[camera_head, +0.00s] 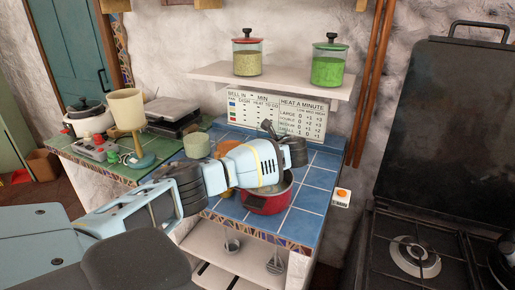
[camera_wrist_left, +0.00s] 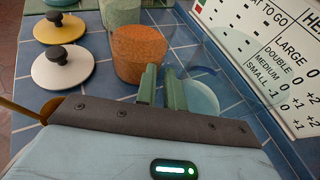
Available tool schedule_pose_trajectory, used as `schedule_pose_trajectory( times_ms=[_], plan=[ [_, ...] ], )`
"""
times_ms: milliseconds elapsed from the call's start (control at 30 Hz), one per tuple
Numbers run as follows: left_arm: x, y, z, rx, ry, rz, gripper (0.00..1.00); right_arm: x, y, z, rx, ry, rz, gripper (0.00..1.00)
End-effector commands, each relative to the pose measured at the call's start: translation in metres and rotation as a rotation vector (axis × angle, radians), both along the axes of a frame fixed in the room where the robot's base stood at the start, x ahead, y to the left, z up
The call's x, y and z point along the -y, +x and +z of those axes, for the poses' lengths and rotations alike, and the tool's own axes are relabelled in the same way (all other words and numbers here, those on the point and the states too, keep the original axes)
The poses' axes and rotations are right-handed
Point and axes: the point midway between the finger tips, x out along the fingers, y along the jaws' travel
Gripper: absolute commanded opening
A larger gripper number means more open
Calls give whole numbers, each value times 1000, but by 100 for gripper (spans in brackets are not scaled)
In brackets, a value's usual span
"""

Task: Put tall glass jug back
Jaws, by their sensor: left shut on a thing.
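My left gripper (camera_head: 292,152) reaches over the blue tiled counter from the left. In the left wrist view its two green fingers (camera_wrist_left: 163,90) are close together, shut on a clear, see-through thing that looks like the tall glass jug (camera_wrist_left: 203,96). Its pale blue round part shows just right of the fingers; its full outline is hard to make out. An open glass jar with orange contents (camera_wrist_left: 138,55) stands just beyond the fingers. In the head view the wrist hides most of the held thing. My right gripper is not in view.
A red pot (camera_head: 268,201) stands on the counter below the gripper. A wall shelf (camera_head: 290,83) holds a red-lidded jar (camera_head: 247,57) and a green-lidded jar (camera_head: 329,66). A sign (camera_head: 302,117) leans at the back. Yellow (camera_wrist_left: 61,28) and white (camera_wrist_left: 63,67) lids lie left.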

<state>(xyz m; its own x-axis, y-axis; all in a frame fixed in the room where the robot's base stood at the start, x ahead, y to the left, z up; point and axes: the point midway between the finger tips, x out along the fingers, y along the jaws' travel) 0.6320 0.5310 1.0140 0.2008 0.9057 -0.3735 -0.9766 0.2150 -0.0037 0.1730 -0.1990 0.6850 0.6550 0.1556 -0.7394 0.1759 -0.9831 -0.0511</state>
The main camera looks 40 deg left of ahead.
Motion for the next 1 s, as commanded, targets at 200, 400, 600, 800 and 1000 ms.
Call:
schedule_pose_trajectory(
  times_ms=[200, 400, 600, 800, 1000],
  plan=[
    [0, 1, 5, 9, 1, 0, 0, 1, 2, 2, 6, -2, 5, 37],
    [0, 1, 0, 9, 0, -1, 0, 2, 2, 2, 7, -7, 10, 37],
    [0, 1, -1, 4, -1, 0, 32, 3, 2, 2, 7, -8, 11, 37],
    [0, 0, -1, 5, 0, 0, 32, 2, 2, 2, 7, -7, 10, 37],
    [6, 0, 6, 5, -1, -2, 32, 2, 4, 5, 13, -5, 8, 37]
  ],
)
